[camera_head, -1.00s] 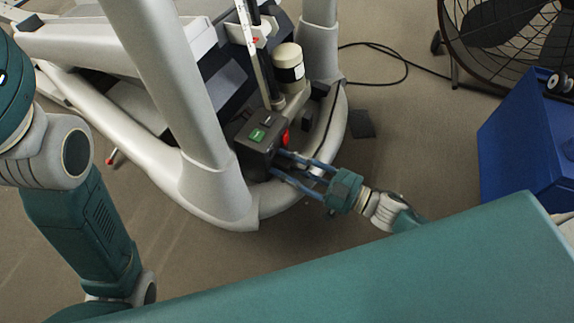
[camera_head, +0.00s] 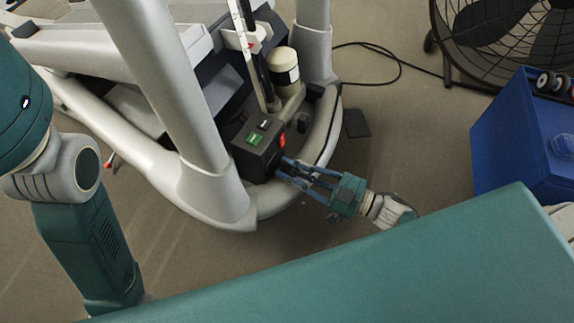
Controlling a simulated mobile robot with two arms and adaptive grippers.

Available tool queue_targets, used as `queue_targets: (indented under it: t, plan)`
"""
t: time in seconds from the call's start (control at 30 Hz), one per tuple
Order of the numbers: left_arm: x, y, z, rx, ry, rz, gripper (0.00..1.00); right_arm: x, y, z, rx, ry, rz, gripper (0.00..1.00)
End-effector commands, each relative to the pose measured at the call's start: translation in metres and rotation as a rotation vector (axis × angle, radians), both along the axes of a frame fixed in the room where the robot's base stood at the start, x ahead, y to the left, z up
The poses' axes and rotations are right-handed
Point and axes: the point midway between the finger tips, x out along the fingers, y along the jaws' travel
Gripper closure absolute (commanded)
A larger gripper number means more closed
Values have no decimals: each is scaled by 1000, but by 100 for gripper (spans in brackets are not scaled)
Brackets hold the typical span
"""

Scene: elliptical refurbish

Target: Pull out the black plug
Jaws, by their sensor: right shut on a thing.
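A black box (camera_head: 261,156) with a green switch and a white switch on top and a red part on its side sits low on the white tubular frame of the machine. My right gripper (camera_head: 284,170) is at the right side of this box. Its blue fingers are closed together at the tips on something small and dark against the box face, which fits the black plug. The plug is mostly hidden by the fingers, and I cannot tell whether it is still seated. My left arm (camera_head: 85,235) hangs down at the left, and its gripper is not in view.
The machine's white tube frame (camera_head: 315,150) curves around the box. A black fan (camera_head: 510,45) and a blue box (camera_head: 510,140) stand at the right. A dark cable (camera_head: 375,46) and a small dark plate (camera_head: 357,123) lie on the floor.

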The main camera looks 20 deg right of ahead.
Motion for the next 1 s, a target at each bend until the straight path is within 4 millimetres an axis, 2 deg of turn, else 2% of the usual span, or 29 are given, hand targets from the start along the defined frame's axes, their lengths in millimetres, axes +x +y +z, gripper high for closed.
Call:
queue_targets:
  t: [0.03, 0.1, 0.13, 0.17, 0.53, 0.67, 1.0]
  plan:
    - [0, 0, 0, 0, -1, 0, 100, -1, -4, -7, -10, 11, -5, 100]
    - [0, 0, 0, 1, -1, 0, 100, -2, -4, -7, -11, 12, -5, 100]
    - [0, 0, 0, 1, -1, 0, 100, -2, -4, -7, -12, 13, -5, 74]
    - [0, 0, 0, 1, -1, 0, 100, -2, -4, -7, -12, 13, -5, 68]
    - [-1, 0, 0, -1, -3, 0, 100, -1, -3, -4, -7, 7, -3, 67]
    - [-1, 0, 1, -1, -4, -1, 100, -7, -8, -5, -7, 8, -2, 67]
    - [-1, 0, 0, -1, -3, 0, 100, -54, -56, -6, -10, 13, -3, 67]
